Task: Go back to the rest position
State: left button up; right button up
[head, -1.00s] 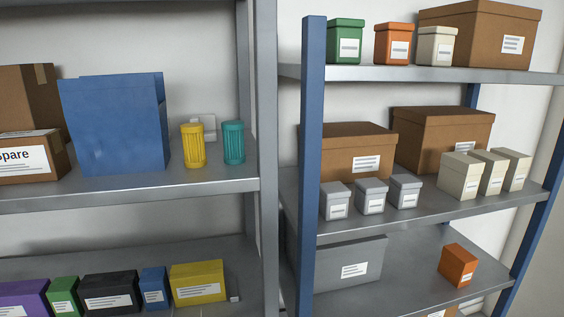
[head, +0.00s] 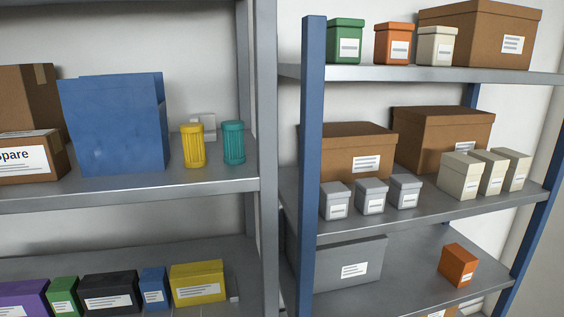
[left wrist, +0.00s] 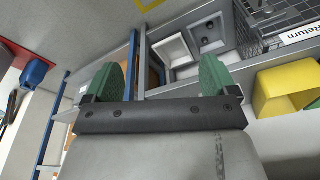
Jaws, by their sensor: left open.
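My left gripper (left wrist: 157,82) shows in the left wrist view with its two green fingers spread apart. Nothing is between the fingers, and it is open and empty. Neither gripper shows in the head view. The head view faces two shelf units. On the left unit's middle shelf (head: 120,193) stand a blue bin (head: 115,125), a yellow ribbed cup (head: 193,147) and a teal ribbed cup (head: 233,143), with a small whitish object (head: 204,122) behind them.
The right unit (head: 312,150) holds brown boxes (head: 445,137), small grey boxes (head: 371,196) and an orange box (head: 458,265). The left wrist view shows a yellow bin (left wrist: 285,92), a wire basket (left wrist: 262,22) and trays (left wrist: 175,53) beyond the fingers.

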pick_arm(q)
jog(key=s+a+f+g, duration=0.1)
jog(key=s+a+f, duration=0.2)
jog(key=s+f, duration=1.4)
notch_tip(320, 180, down, 2)
jog(key=shift+s+f+g, duration=0.15)
jog(key=shift+f+g, duration=0.1)
jog(key=shift+g, duration=0.05)
